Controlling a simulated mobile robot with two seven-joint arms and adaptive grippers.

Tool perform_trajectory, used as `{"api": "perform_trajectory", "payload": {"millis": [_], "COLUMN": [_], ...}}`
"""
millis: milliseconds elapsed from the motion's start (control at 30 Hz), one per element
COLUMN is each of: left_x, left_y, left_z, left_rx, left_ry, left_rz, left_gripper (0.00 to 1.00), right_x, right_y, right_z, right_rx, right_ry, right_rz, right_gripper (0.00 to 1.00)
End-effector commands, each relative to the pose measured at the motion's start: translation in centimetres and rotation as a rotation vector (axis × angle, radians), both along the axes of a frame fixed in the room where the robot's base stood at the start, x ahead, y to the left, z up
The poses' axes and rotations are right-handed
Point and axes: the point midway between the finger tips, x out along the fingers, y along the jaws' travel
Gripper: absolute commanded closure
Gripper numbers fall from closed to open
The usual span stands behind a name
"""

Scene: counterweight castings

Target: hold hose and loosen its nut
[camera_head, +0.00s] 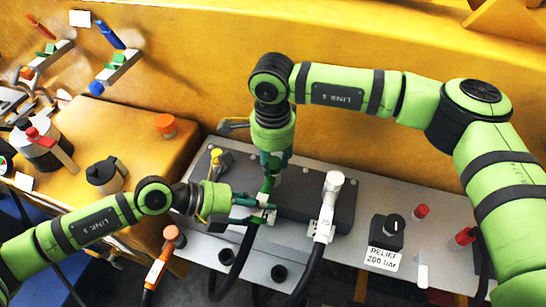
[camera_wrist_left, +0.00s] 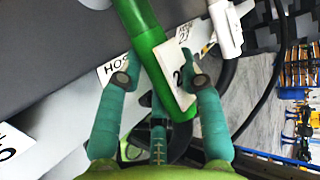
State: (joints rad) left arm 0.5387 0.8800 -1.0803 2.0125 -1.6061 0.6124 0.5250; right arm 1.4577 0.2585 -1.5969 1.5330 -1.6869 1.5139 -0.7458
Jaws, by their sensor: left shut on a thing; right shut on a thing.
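The green hose fitting (camera_head: 267,188) stands on the grey manifold block, with a white tag and a black hose (camera_head: 243,255) running down from it. My left gripper (camera_head: 262,205) is shut on this hose from the left. In the left wrist view, its teal fingers (camera_wrist_left: 165,82) flank the green fitting (camera_wrist_left: 150,48) and its tag (camera_wrist_left: 180,85). My right gripper (camera_head: 273,162) points down from above and is shut at the upper end of the same fitting. The nut there is largely hidden by its fingers.
A white-fitted hose (camera_head: 325,207) stands just right; an orange-fitted hose (camera_head: 165,250) is at the left. The relief knob (camera_head: 386,232) and red caps (camera_head: 465,236) are further right.

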Motion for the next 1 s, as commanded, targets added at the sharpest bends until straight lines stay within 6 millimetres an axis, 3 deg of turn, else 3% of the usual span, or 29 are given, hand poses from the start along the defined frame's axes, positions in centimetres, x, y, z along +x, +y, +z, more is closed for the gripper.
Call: {"api": "perform_trajectory", "payload": {"millis": [767,800,833,1000], "left_x": [0.07,0.07,0.06,0.06], "left_y": [0.00,0.00,0.00,-0.01], "left_z": [0.10,0.10,0.10,0.09], "left_rx": [-0.002,-0.002,-0.002,-0.001], "left_ry": [-0.003,-0.003,-0.003,-0.003], "left_rz": [0.000,0.000,0.000,0.000], "left_gripper": [1.00,1.00,1.00,1.00], "right_x": [-0.01,-0.01,0.00,0.00], "right_y": [-0.22,-0.22,-0.22,-0.12], "right_z": [-0.25,-0.25,-0.23,-0.13], "right_rx": [-0.007,-0.007,-0.006,-0.004], "right_ry": [0.003,0.002,0.002,0.001], "right_rz": [0.101,0.101,0.101,0.101], "right_gripper": [0.96,0.51,0.39,0.39]}}
